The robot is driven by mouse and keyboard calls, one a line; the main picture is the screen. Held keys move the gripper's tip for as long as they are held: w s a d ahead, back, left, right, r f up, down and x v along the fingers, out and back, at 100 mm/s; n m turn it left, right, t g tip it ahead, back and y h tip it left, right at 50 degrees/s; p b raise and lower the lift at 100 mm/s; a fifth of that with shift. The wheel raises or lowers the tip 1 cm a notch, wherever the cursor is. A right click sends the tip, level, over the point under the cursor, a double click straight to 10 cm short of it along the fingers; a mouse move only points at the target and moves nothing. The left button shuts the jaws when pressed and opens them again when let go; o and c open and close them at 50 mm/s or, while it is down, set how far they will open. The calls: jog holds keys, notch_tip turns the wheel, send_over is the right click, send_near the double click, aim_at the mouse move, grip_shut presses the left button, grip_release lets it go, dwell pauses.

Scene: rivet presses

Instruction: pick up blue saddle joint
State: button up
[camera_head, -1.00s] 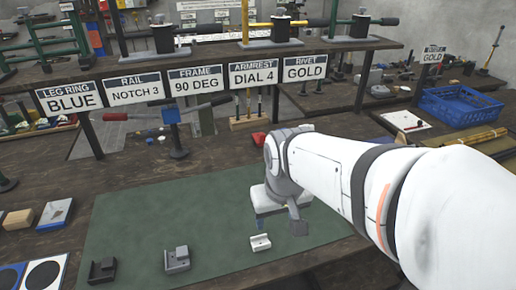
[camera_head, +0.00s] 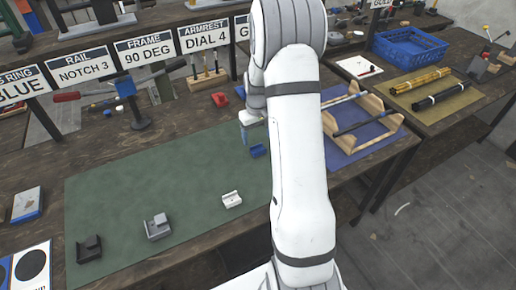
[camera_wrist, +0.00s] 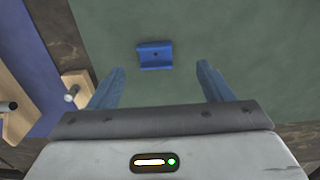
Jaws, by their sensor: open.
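The blue saddle joint (camera_wrist: 155,55) lies on the green mat (camera_wrist: 230,50), in the wrist view ahead of and between my two fingers. In the head view the blue saddle joint (camera_head: 258,151) shows at the right side of the green mat (camera_head: 120,190), partly hidden by my arm. My gripper (camera_wrist: 160,85) is open and empty, with its fingers apart on either side of the joint's line and not touching it. In the head view my gripper (camera_head: 246,130) is just behind the joint, mostly hidden by my arm.
A white saddle joint (camera_head: 231,199), a grey one (camera_head: 158,227) and a black one (camera_head: 89,248) stand along the mat's front. A wooden rack with rods (camera_head: 350,120) stands on a blue mat at right. A blue crate (camera_head: 410,50) is farther back.

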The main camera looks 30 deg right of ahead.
aim_at(260, 151)
jog(key=f, duration=0.2)
jog(key=f+p, duration=0.1)
jog(key=f, duration=0.2)
jog(key=d+f, duration=0.1)
jog(key=f, duration=0.1)
jog(key=shift+s+f+p, duration=0.15)
jog(key=shift+p, duration=0.2)
jog(key=shift+c, duration=0.5)
jog(key=c, duration=0.9)
